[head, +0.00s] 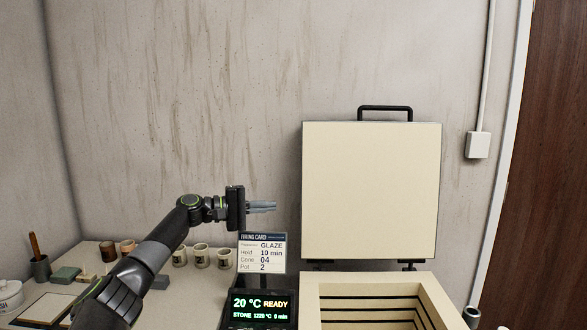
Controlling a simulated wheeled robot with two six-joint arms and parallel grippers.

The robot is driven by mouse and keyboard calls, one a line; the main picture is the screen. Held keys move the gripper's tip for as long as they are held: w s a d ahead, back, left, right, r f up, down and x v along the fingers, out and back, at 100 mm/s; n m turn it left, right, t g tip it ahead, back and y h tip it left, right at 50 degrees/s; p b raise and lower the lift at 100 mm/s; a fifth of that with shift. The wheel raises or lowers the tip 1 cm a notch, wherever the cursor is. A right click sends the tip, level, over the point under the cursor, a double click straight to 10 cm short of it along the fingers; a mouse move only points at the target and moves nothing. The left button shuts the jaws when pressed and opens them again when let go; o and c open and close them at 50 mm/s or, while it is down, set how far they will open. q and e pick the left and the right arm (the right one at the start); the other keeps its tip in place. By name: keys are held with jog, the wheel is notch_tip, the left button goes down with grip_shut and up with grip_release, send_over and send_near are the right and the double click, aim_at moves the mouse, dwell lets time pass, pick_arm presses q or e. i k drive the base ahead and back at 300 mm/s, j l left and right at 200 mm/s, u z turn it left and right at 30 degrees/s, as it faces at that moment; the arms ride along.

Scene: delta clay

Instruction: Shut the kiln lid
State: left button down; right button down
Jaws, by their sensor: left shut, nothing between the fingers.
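The kiln lid (371,190) stands upright and open at the back of the kiln, its cream inner face towards me. A black handle (385,108) sits on its top edge. The kiln body (309,300) is below it, its chamber open at the top with dark grooves on the inner wall. My left gripper (274,207) is shut and empty, left of the lid and apart from it, its fingers pointing right. My right gripper is not in view.
A firing card (262,253) stands above the kiln's control display (260,307), just below my left gripper. Several mugs (201,255), a green block (65,275) and a tool cup (40,268) stand on the table at the left. A wall conduit box (478,145) is right of the lid.

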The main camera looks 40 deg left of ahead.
aim_at(369, 190)
jog(key=i+j, duration=0.35)
jog(key=j, duration=0.15)
jog(key=i+j, duration=0.4)
jog(key=j, duration=0.1)
